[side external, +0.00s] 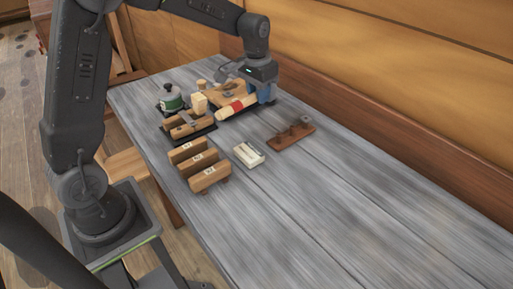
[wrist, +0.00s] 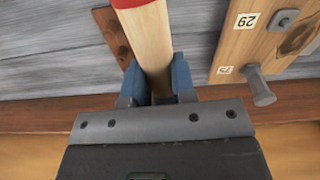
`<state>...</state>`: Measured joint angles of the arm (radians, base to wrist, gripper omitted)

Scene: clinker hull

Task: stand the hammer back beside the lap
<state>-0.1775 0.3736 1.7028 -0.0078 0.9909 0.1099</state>
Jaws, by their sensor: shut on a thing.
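The hammer's pale wooden handle with a red band (side external: 236,107) lies roughly level above the bench, left of my gripper in the side view. My gripper (side external: 265,95) is shut on this handle. In the wrist view the handle (wrist: 151,45) runs up between the blue fingers (wrist: 158,85), its red band at the top edge. I cannot make out the hammer's head. The lap, a wooden piece (side external: 229,88), is just behind the handle. In the wrist view a wooden board with number labels and metal rivets (wrist: 240,47), apparently the lap, is right of the handle, apart from it.
A green-labelled jar (side external: 171,101) and a wooden piece on a dark tray (side external: 187,124) are at left.

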